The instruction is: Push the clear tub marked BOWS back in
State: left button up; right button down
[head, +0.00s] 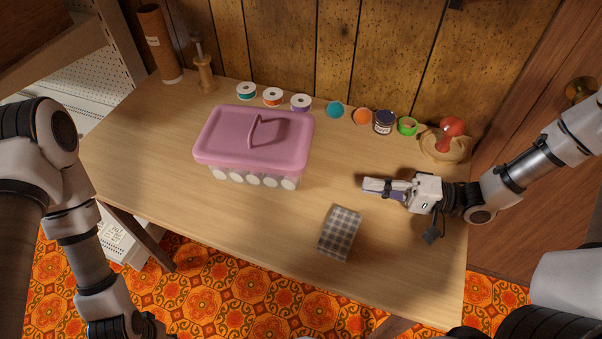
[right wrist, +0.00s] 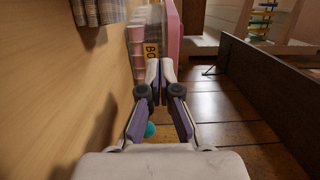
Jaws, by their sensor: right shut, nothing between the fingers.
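The clear tub with a pink lid (head: 225,138) stands on the wooden table, left of the middle, with pale round things showing through its lower wall. In the right wrist view, a yellow label (right wrist: 152,50) starting "BO" is on its side, partly hidden by my fingertips, and the lid (right wrist: 174,35) shows beside it. My right gripper (head: 365,185) is shut and empty, low over the table to the right of the tub, apart from it and pointing at it. It shows shut in the right wrist view (right wrist: 159,65). My left arm is at lower left; its gripper's jaws are unclear (head: 152,325).
A checked cloth (head: 340,233) lies near the table's front edge, in front of my right gripper. Thread spools (head: 272,96), a dark jar (head: 384,123), green tape (head: 407,126) and a red-topped thing (head: 451,130) line the back. The table between tub and right gripper is clear.

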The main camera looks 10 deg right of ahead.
jog(key=b+x, duration=0.2)
jog(key=x, duration=1)
jog(key=shift+w+a+f, duration=0.15)
jog(key=shift+w+a, duration=0.05)
jog(key=shift+a, duration=0.1)
